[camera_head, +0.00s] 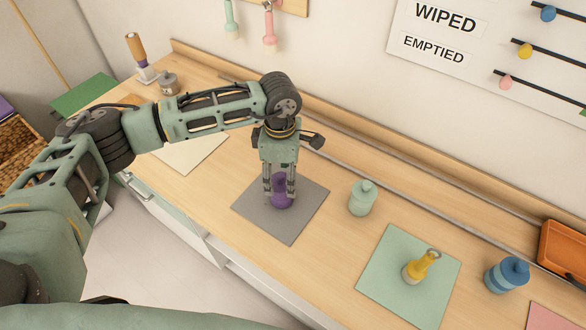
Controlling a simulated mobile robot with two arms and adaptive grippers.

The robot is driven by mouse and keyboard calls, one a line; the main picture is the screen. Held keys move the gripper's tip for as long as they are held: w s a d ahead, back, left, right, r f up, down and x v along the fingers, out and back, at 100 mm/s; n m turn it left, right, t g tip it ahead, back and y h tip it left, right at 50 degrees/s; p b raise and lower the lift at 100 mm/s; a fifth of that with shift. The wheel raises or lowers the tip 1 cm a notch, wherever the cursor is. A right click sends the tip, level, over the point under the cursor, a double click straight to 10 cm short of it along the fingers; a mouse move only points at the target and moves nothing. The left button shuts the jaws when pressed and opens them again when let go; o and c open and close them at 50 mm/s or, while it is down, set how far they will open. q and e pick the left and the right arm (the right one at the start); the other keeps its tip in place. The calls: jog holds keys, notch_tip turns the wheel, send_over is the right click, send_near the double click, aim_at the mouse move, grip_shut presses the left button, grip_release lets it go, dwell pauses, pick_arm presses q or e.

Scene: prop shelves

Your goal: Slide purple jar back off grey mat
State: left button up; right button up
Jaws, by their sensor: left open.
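The purple jar (281,202) stands upright on the grey mat (292,228), near the mat's middle. My left gripper (280,196) points down over the jar, with its fingers around the jar's upper part. The gripper is open, and I cannot tell whether a finger touches the jar. The fingers hide part of the jar. My right gripper does not show.
A pale green jar (362,198) stands right of the mat. A green mat (385,275) holds a yellow item (420,267), and a blue jar (507,275) stands further right. A raised ledge (400,157) runs along the back. Bare wood lies behind the grey mat.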

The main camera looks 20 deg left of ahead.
pick_arm(q)
jog(key=f, duration=0.2)
jog(key=f+p, duration=0.1)
jog(key=f, duration=0.1)
jog(key=f+p, duration=0.1)
jog(key=f, duration=0.1)
jog(key=shift+s+a, duration=0.15)
jog(key=shift+a, duration=0.1)
jog(key=shift+d+f, duration=0.1)
jog(key=shift+f, duration=0.45)
jog(key=c, duration=1.3)
jog(key=shift+r, duration=0.1)
jog(key=shift+c, duration=0.2)
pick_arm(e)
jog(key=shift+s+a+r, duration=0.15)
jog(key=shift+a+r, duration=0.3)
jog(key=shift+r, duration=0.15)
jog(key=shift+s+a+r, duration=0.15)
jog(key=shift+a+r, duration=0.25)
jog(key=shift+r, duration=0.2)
pick_arm(q)
jog(key=shift+r, duration=0.1)
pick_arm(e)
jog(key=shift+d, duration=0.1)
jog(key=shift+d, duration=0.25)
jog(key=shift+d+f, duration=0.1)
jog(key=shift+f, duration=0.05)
